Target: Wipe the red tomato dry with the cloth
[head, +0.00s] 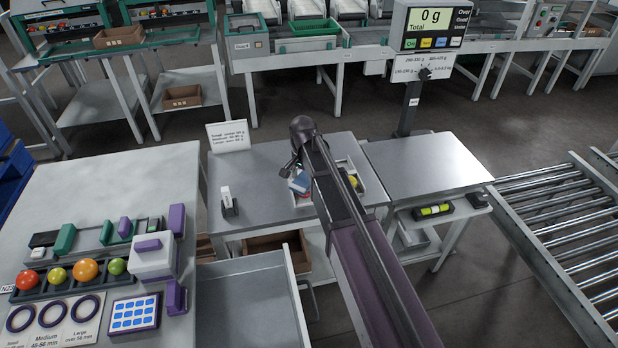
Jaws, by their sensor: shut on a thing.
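My gripper (293,168) points down over a shallow white tray (377,189) on the middle bench, partly hidden by my own arm. It is shut on what looks like the blue cloth (302,182), which shows just below the fingers. A small red patch shows beside the blue; I cannot tell whether it is a tomato or part of something else. A red tomato (27,279) sits at the left end of a dark rack on the left table, apart from the gripper.
The rack (75,287) also holds yellow, orange and green fruit. A yellow item (352,181) lies in the tray. A sign (228,135) and a small white-and-black object (229,202) stand left of it. The scale plate (425,165) is bare.

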